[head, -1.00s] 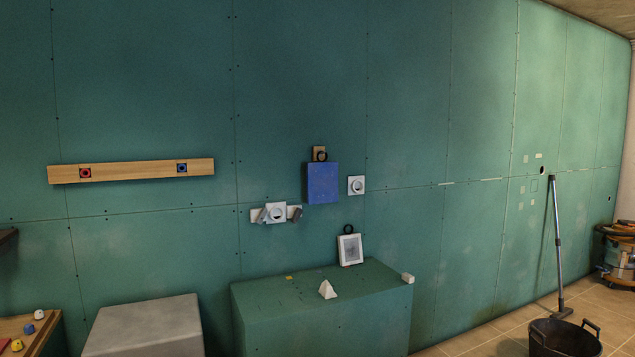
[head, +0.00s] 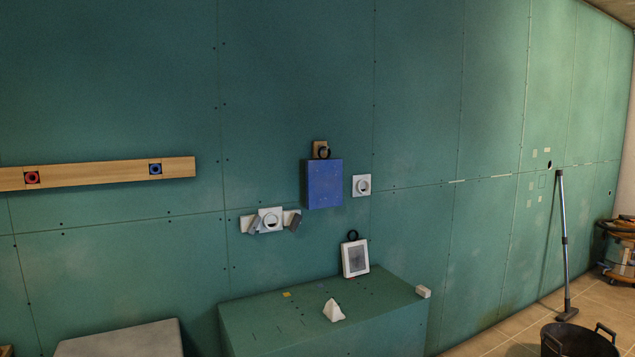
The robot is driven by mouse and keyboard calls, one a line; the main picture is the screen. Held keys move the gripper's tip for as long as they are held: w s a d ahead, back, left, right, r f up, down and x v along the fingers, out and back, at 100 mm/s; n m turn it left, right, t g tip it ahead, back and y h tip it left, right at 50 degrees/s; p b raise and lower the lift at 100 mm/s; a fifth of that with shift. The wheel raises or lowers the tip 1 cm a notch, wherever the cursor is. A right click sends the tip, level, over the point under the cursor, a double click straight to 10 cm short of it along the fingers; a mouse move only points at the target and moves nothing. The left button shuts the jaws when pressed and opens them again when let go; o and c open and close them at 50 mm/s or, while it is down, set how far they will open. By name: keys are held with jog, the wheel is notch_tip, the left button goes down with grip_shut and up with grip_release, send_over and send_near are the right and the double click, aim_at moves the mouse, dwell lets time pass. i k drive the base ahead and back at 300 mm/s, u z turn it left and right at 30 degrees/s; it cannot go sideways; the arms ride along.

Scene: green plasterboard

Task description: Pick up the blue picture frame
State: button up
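A flat blue rectangular panel (head: 323,185), which looks like the blue picture frame, hangs upright on the green wall near the middle of the head view. A black ring (head: 323,152) shows at its top, against a small wooden block (head: 319,145) on the wall. A white picture frame (head: 356,258) with a grey picture and a black ring on top stands on the green box below, leaning towards the wall. My gripper is not in view.
A green box (head: 270,335) stands against the wall, with a white pyramid-like piece (head: 333,311) and a small white block (head: 423,292) on it. White wall fittings (head: 270,220) flank the panel. A grey block (head: 120,342) stands at lower left, a black bucket (head: 578,340) at lower right.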

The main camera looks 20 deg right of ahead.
aim_at(323, 177)
jog(key=i, duration=0.3)
jog(key=z, duration=0.95)
jog(key=k, duration=0.15)
jog(key=u, duration=2.45)
jog(key=k, duration=0.15)
jog(key=u, duration=1.8)
jog(key=k, duration=0.9)
jog(key=u, duration=0.05)
